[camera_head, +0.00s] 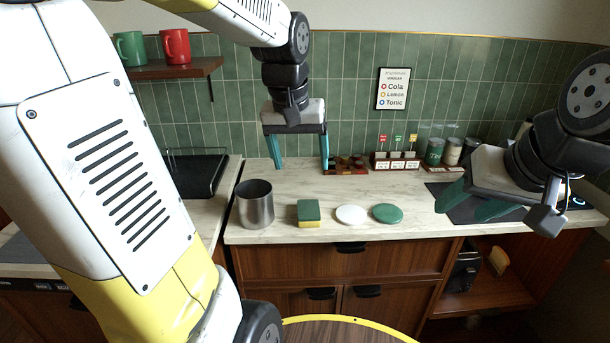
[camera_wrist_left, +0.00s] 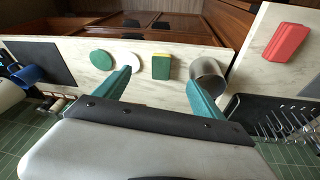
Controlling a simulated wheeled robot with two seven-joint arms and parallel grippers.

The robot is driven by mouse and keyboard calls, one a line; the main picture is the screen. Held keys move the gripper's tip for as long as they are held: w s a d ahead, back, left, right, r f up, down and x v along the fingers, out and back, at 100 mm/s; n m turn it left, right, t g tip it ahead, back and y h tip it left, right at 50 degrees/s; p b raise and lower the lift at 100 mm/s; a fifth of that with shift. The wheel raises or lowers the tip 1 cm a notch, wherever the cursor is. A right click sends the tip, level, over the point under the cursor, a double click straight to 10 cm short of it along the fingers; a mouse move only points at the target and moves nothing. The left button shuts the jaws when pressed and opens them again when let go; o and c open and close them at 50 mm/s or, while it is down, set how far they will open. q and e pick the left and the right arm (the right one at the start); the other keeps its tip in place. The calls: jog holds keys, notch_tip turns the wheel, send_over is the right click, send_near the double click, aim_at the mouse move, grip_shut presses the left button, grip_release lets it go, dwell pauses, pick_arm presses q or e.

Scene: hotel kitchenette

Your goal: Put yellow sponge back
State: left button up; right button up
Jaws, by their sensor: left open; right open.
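The yellow sponge (camera_head: 308,213) has a green top layer and lies on the counter between a metal cylinder and a white disc. It also shows in the left wrist view (camera_wrist_left: 161,67), ahead of the fingers and between them. My left gripper (camera_head: 298,166) is open and empty above the back of the counter, apart from the sponge. Its teal fingers (camera_wrist_left: 158,84) are spread wide in the left wrist view. My right gripper (camera_head: 468,211) is open and empty over the right part of the counter, in front of the dark cooktop.
The metal cylinder (camera_head: 255,205) stands left of the sponge. A white disc (camera_head: 351,215) and a green disc (camera_head: 387,213) lie to its right. A dish rack (camera_wrist_left: 275,120) and a red block (camera_wrist_left: 287,42) are on the side counter. Jars (camera_head: 434,151) stand along the back wall.

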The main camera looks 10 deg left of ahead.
pick_arm(q)
jog(key=s+d+r+m+t+h, duration=0.1)
jog(key=s+t, duration=0.2)
jog(key=s, duration=0.8)
jog(key=shift+s+m+h, duration=0.3)
jog(key=shift+s+m, duration=0.1)
jog(key=shift+d+r, duration=0.1)
